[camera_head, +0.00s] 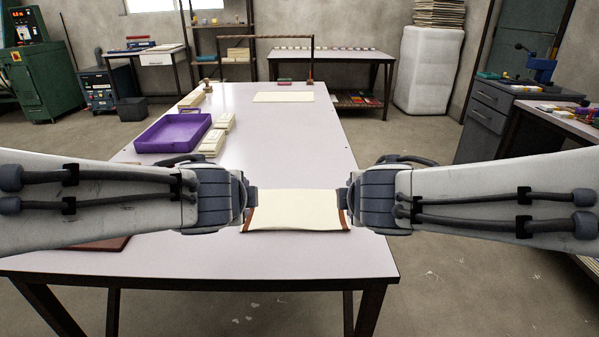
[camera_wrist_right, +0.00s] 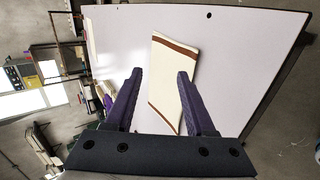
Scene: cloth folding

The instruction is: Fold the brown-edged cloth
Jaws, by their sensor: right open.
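The brown-edged cloth (camera_head: 296,212) is cream and lies on the near part of the table, between my two grippers. Brown bands show at its left and right ends in the head view. In the right wrist view the cloth (camera_wrist_right: 167,72) lies flat beyond the fingers, with one brown band across its upper end and brown at its lower end. My right gripper (camera_wrist_right: 158,74) is open and empty, with one finger overlapping the cloth in that view. In the head view my left gripper (camera_head: 251,197) is at the cloth's left end; its fingers are mostly hidden by the wrist.
A purple tray (camera_head: 174,132) stands at the table's left, with cream stacks (camera_head: 214,142) beside it. A flat cream piece (camera_head: 283,97) lies at the far end. A dark red item (camera_head: 100,244) is partly under my left arm. The table (camera_head: 285,150) middle is clear.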

